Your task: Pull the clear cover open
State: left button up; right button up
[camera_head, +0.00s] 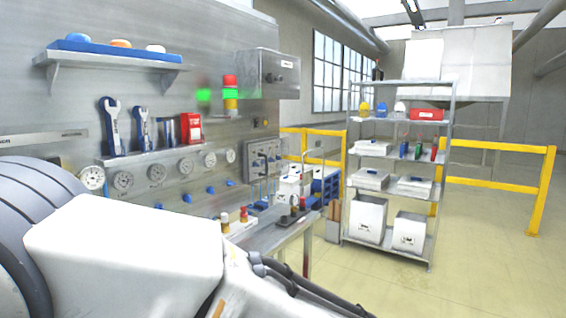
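I cannot make out a clear cover with certainty in the head view. A grey panel wall (205,50) on the left carries a grey metal box (266,74) with a dark knob and a lower grey switch box (263,161). A red-topped signal light (230,93) and a green glow (204,95) show beside the upper box. A workbench (262,238) with red-topped and dark knobs stands below. A large white link of my own arm fills the lower left and hides part of the wall and bench. Neither gripper is in view.
Several gauges (157,173) and wrenches (112,126) are on the wall, under a shelf (105,59). A metal rack (435,215) with white bins stands at right, near yellow railings (541,190). The floor (490,255) at lower right is clear.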

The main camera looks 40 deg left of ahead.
aim_at(271, 178)
jog(key=u, duration=0.25)
jog(key=i, duration=1.95)
jog(key=u, duration=0.8)
jog(key=i, duration=0.8)
jog(key=u, duration=0.25)
